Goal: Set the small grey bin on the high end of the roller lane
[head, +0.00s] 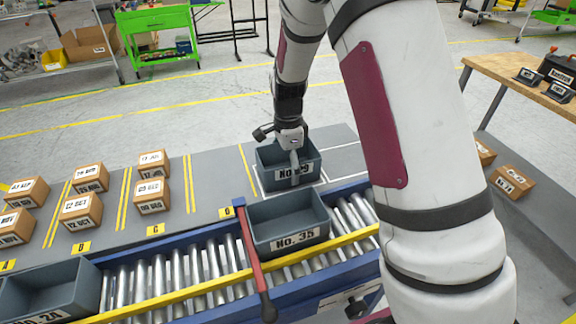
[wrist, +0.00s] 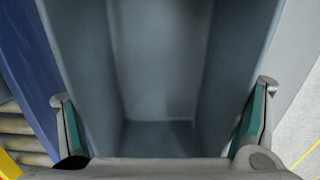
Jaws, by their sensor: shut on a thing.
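The small grey bin (head: 268,180), its label partly covered and reading "No. ?9", is upright behind the roller lane, over a white-outlined area of the grey table. My gripper (head: 293,163) is shut on this bin from above. In the wrist view, the bin's empty inside (wrist: 160,70) fills the middle, with a finger at either side. I cannot tell whether its base touches the table. The roller lane (head: 185,268) has metal rollers, a blue frame and a yellow front rail. I cannot tell which end is higher.
Grey bin "No. 35" (head: 288,222) sits on the lane, right of a red bar (head: 252,255) crossing it. Another grey bin (head: 50,290) is at the lane's left. Several small cartons (head: 80,210) stand on the grey table. My arm hides the lane's right part.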

